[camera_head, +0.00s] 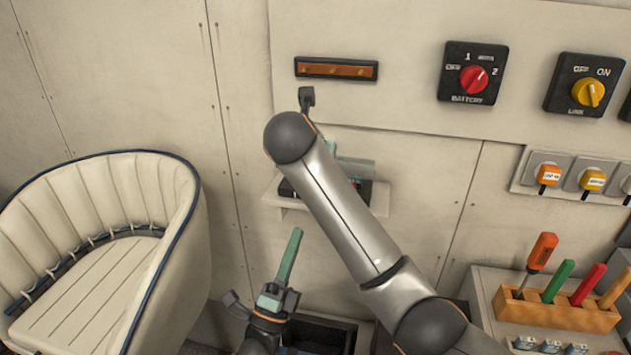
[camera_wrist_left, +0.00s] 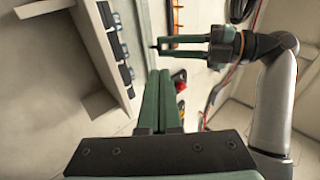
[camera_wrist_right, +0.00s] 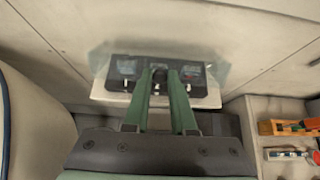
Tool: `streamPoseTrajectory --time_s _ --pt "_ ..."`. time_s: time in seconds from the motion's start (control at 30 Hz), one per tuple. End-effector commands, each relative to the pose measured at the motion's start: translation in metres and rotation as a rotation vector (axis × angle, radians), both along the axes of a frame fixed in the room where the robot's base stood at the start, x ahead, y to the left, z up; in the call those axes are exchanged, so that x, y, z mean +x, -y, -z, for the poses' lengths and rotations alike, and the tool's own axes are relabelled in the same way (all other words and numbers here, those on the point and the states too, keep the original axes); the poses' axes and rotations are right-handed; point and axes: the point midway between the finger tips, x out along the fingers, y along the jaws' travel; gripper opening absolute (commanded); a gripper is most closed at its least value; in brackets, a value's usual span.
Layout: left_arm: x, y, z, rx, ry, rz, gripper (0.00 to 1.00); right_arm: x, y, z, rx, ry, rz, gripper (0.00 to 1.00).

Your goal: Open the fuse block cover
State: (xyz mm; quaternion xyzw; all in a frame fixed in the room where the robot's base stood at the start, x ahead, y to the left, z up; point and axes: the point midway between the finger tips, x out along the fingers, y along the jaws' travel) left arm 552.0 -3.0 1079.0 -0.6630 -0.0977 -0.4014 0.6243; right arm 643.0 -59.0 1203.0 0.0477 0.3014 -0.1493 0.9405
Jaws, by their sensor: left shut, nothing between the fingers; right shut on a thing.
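The fuse block (camera_head: 290,188) sits on a small wall shelf, mostly behind my right arm in the head view. My right gripper (camera_wrist_right: 160,76) is shut on a small dark knob (camera_wrist_right: 159,70) in front of the block. It also shows in the left wrist view (camera_wrist_left: 158,46). My left gripper (camera_head: 297,232) is shut and empty, below the shelf, pointing up.
A cream seat (camera_head: 90,240) stands at the left. A red battery switch (camera_head: 473,79) and a yellow switch (camera_head: 588,91) are on the wall panel at upper right. A tool rack (camera_head: 555,308) stands at lower right. The wall left of the shelf is clear.

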Motion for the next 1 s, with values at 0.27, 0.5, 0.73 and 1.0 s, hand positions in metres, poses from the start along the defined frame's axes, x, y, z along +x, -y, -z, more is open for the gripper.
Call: streamPoseTrajectory --time_s 0.27,0.5,0.73,1.0 --pt "0.038 0.023 -0.04 -0.001 0.002 0.003 0.0 0.0 0.001 0.0 0.0 0.001 0.001 0.0" --pt "0.067 0.039 -0.068 0.0 0.001 0.002 0.0 0.0 0.001 0.0 0.0 0.001 0.001 0.0" --pt "0.08 0.046 -0.08 -0.001 -0.003 0.003 0.0 0.0 0.001 0.0 -0.001 0.002 0.002 0.0" --pt "0.082 0.047 -0.082 -0.002 -0.003 0.002 0.0 0.0 0.001 -0.001 -0.001 0.002 0.002 0.0"
